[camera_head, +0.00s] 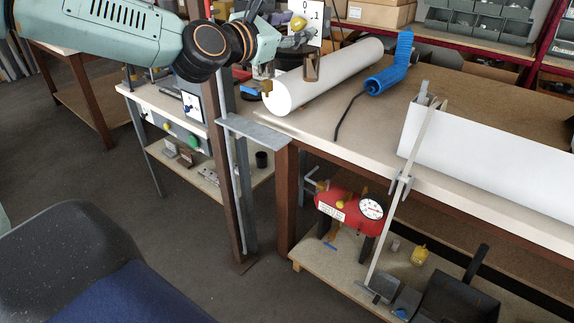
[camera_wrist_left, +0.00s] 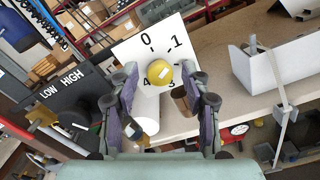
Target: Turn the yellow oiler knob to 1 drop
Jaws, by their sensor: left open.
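The yellow oiler knob (camera_wrist_left: 159,73) sits on a white dial plate (camera_wrist_left: 127,53) in the left wrist view. The numbers 0, 1, 3 and 4 show around it. A pale mark on the knob's face slants toward the upper right, roughly toward the 1. My left gripper (camera_wrist_left: 159,75) is open, with one finger on each side of the knob; I cannot tell whether they touch it. In the head view the knob (camera_head: 298,25) shows just beyond the left gripper (camera_head: 277,36), and the plate (camera_head: 312,14) is cut by the top edge. My right gripper is not in view.
A black box marked LOW and HIGH (camera_wrist_left: 68,98) stands left of the dial. A white roll (camera_head: 325,76) and a blue tool (camera_head: 390,68) lie on the bench. A long white profile (camera_head: 490,157) is at the right. A red tank (camera_head: 350,208) sits on the lower shelf.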

